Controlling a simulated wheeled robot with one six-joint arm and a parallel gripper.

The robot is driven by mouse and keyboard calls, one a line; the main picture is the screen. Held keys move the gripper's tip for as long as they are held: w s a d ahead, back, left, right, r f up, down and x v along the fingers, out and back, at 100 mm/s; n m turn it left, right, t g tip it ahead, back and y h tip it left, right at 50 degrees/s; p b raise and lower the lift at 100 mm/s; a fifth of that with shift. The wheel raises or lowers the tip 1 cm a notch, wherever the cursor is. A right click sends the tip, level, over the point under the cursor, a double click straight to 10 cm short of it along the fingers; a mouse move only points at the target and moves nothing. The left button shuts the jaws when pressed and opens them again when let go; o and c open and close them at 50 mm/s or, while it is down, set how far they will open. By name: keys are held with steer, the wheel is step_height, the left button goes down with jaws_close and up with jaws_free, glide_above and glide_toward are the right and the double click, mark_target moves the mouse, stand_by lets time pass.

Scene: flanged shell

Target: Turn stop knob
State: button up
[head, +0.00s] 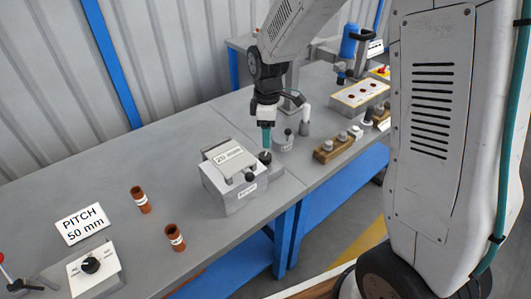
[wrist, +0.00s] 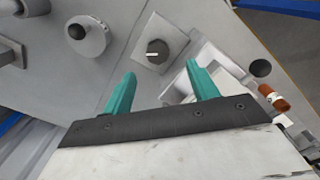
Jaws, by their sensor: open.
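A black round knob (wrist: 157,49) with a white pointer line sits on a square grey plate (wrist: 142,58) in the wrist view. In the head view a dark knob (head: 265,157) shows beside the grey box with the "20 mm" label (head: 229,157). My gripper (head: 267,146) points down just above that knob. In the wrist view my gripper (wrist: 161,72) has its two teal fingers spread apart with nothing between them. The knob lies just beyond the gap between the fingertips; I cannot tell whether they touch it. I can read no stop label by it.
A round grey piece with a black top (head: 287,136) stands close behind my gripper. A wooden block with metal knobs (head: 337,147) is to the right. Two brown cylinders (head: 141,199) (head: 175,238) and a dial box (head: 91,266) stand left. Bench between them is clear.

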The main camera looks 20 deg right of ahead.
mark_target(266, 155)
steer(key=shift+w+a+f, duration=0.1)
steer(key=shift+w+f, duration=0.1)
steer(key=shift+f, duration=0.3)
steer(key=shift+w+f, duration=0.15)
steer(key=shift+f, duration=0.3)
step_height(266, 155, down, 7)
steer(key=shift+f, duration=0.15)
steer(key=c, duration=1)
